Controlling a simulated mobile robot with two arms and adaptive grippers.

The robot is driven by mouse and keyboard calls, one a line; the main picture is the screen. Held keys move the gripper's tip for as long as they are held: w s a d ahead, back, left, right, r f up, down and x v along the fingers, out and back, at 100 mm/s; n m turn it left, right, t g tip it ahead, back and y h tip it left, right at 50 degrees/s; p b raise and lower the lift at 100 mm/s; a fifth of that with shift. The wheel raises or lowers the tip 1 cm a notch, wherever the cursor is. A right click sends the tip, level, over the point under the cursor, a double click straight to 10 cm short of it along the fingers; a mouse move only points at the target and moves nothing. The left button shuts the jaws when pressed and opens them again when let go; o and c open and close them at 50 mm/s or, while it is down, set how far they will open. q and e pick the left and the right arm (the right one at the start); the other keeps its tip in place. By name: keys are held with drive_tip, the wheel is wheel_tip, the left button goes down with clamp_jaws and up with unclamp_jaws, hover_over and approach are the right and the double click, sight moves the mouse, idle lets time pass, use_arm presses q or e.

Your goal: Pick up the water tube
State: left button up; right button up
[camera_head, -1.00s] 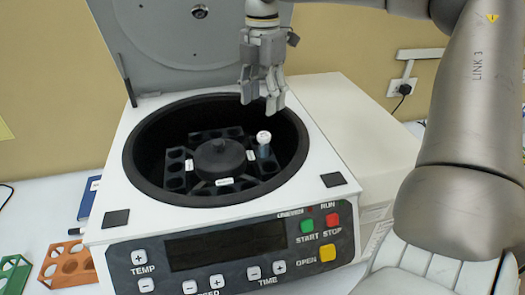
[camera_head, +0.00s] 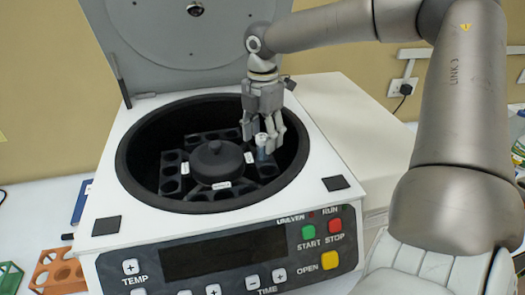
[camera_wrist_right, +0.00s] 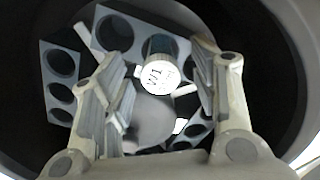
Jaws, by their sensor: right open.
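The water tube (camera_head: 263,141) has a white cap and stands upright in a slot on the right side of the centrifuge rotor. In the right wrist view its cap (camera_wrist_right: 158,77) carries the marking "W1" and lies between the two fingers. My right gripper (camera_head: 262,145) is open and points down inside the bowl, its fingers around the tube's upper end. Whether the fingers touch the tube cannot be told. The centrifuge (camera_head: 103,245) is open, its lid raised at the back. The tube's lower part is hidden in the slot. My left gripper is out of view.
The dark bowl wall and rim (camera_head: 301,160) surround the right gripper closely. The rotor's central knob (camera_head: 215,160) stands to its left. An orange rack (camera_head: 50,272) and a green rack (camera_head: 10,278) lie at the left. A white box (camera_head: 352,125) stands at the right.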

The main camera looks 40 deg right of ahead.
sight(263, 155)
drive_tip(key=shift+f, duration=1.3)
drive_tip(key=c, duration=1.1)
